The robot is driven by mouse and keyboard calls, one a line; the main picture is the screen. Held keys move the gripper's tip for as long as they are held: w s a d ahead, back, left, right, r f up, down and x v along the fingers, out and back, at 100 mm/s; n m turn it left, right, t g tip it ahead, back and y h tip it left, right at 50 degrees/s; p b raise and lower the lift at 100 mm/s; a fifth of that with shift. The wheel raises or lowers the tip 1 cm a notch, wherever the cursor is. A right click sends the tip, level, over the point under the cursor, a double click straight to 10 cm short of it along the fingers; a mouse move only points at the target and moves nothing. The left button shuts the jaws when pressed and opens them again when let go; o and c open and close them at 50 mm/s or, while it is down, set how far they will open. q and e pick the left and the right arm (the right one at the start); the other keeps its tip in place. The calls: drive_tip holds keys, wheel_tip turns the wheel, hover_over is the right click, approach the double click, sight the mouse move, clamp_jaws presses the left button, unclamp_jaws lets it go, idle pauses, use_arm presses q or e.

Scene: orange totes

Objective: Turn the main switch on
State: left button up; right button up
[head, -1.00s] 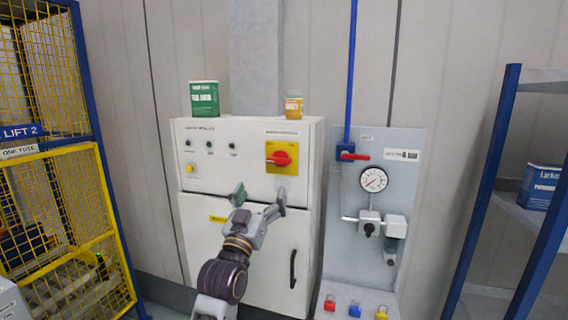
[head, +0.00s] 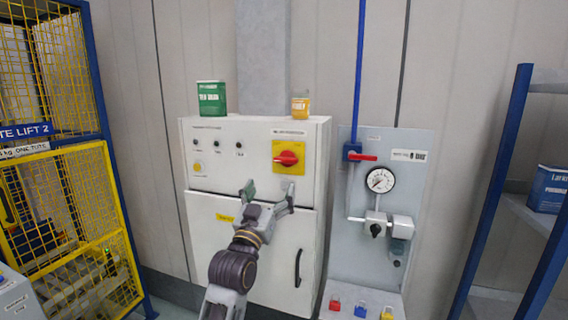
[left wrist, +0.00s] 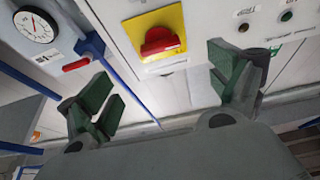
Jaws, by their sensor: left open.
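The main switch is a red rotary handle (head: 287,158) on a yellow plate (head: 291,168), at the upper right of the white cabinet (head: 215,258). In the left wrist view the red handle (left wrist: 161,41) on its yellow plate (left wrist: 155,20) shows between and beyond the fingers. My left gripper (head: 269,192) is open and empty, just below the switch and in front of the cabinet, apart from the handle. Its two green-padded fingers are spread wide in the left wrist view (left wrist: 165,98). My right gripper is not in view.
A grey panel right of the cabinet carries a gauge (head: 380,180), a red lever (head: 362,157) and a blue pipe (head: 361,60). A yellow cage (head: 70,220) is left; blue shelving (head: 510,190) is right.

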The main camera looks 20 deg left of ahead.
sight(284, 162)
use_arm(q)
drive_tip(key=shift+p+x, duration=1.05)
drive_tip(key=shift+x, duration=5)
drive_tip(key=shift+r+p, duration=0.1)
drive_tip(key=shift+p, duration=0.2)
drive_tip(key=c, duration=1)
